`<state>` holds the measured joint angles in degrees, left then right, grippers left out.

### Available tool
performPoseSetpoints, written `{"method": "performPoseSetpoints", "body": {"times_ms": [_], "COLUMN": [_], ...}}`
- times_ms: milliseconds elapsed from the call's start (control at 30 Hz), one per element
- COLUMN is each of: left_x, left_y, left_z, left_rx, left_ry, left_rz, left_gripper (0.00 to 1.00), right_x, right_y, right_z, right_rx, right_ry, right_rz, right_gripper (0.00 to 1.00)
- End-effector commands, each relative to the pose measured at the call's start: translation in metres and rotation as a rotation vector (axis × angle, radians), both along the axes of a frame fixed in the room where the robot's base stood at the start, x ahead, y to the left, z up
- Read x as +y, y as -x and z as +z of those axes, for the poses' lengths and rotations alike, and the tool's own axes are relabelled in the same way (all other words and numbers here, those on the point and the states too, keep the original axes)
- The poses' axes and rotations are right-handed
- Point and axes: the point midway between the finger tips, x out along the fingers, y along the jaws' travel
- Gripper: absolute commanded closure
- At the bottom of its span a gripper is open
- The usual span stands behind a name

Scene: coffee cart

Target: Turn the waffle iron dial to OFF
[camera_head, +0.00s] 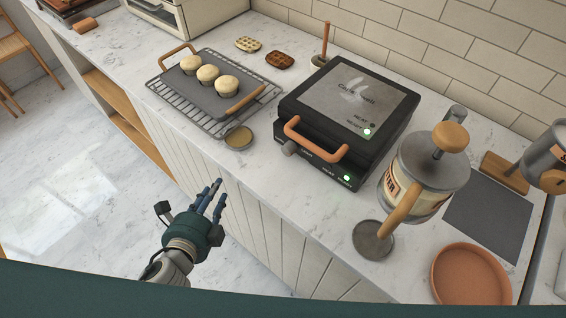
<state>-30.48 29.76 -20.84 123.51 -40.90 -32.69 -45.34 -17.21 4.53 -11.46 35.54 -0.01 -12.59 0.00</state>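The waffle iron (345,105) is a black, square appliance on the counter with its lid down and a copper-coloured handle (312,143) across its front. Its dial (290,148) is a small grey knob at the left end of the front face. The dial's pointer setting is too small to read. A green light (347,178) glows at the right of the front face, and another glows on the lid. My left gripper (218,190) is in front of the counter, left of and apart from the dial. Its blue fingers point up the picture, with nothing seen between them. My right gripper is not in view.
A French press (428,170) stands close to the iron's right. A round metal lid (373,240) and a terracotta plate (471,275) lie near the front edge. A wire rack (180,101) with a tray of muffins is at the left.

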Motion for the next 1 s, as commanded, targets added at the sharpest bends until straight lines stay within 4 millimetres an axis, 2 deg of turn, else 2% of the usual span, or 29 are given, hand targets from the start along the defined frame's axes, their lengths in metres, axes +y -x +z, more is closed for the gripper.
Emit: {"method": "performPoseSetpoints", "body": {"times_ms": [133, 267, 300, 400, 533, 600, 700, 867, 1000], "left_x": [0.032, 0.043, 0.046, 0.013, -0.039, -0.064, -0.092, -0.111, -0.118], "left_y": [-0.013, -0.015, -0.014, -0.015, -0.004, 0.007, 0.024, 0.038, 0.030], "left_z": [0.059, 0.113, 0.132, 0.148, 0.154, 0.149, 0.137, 0.125, 0.126], "left_rx": [-0.149, -0.273, -0.314, -0.428, -0.603, -0.696, -0.812, -0.909, -0.918], "left_ry": [-0.300, -0.551, -0.630, -0.909, -1.293, -1.488, -1.716, -1.892, -1.914], "left_rz": [0.039, 0.039, 0.047, -0.132, -0.372, -0.494, -0.635, -0.740, -0.747], "left_gripper": [0.70, 0.70, 0.70, 0.70, 0.70, 0.70, 0.70, 0.70, 0.70], "right_x": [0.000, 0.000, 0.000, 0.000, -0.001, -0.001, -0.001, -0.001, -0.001], "right_y": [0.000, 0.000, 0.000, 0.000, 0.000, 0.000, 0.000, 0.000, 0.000], "right_z": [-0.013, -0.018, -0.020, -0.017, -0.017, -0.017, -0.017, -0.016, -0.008], "right_rx": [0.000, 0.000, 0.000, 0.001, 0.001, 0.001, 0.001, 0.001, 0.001], "right_ry": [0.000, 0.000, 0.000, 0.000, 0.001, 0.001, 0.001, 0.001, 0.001], "right_rz": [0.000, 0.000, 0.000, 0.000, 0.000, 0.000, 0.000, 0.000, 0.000], "right_gripper": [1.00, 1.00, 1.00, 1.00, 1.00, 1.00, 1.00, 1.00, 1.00]}}
